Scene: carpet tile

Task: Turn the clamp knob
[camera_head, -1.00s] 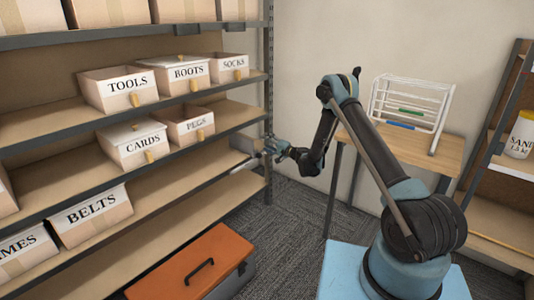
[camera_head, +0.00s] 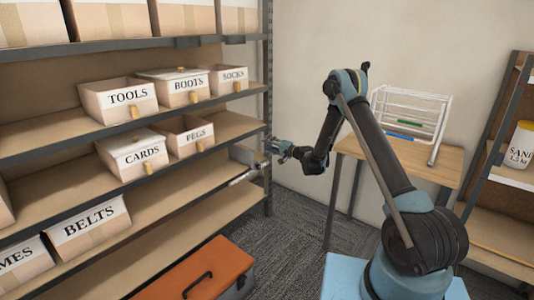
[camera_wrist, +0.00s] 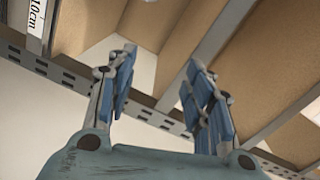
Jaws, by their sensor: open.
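My gripper (camera_head: 272,147) is beside the front right post of the large shelf, near its middle boards. In the wrist view its two blue-padded fingers (camera_wrist: 158,66) are spread apart with nothing between them. A pale grey metal piece (camera_head: 245,156) and a grey bar-like piece (camera_head: 243,178) sit at the shelf's right end, just left of and below my gripper. I cannot tell whether they belong to the clamp. No knob can be made out clearly in either view. A strip marked 10cm (camera_wrist: 37,17) shows at the wrist view's upper left.
The large shelf (camera_head: 200,217) holds several labelled boxes, including the pegs box (camera_head: 187,138). Bare carpet (camera_head: 290,215) lies between shelf and table.

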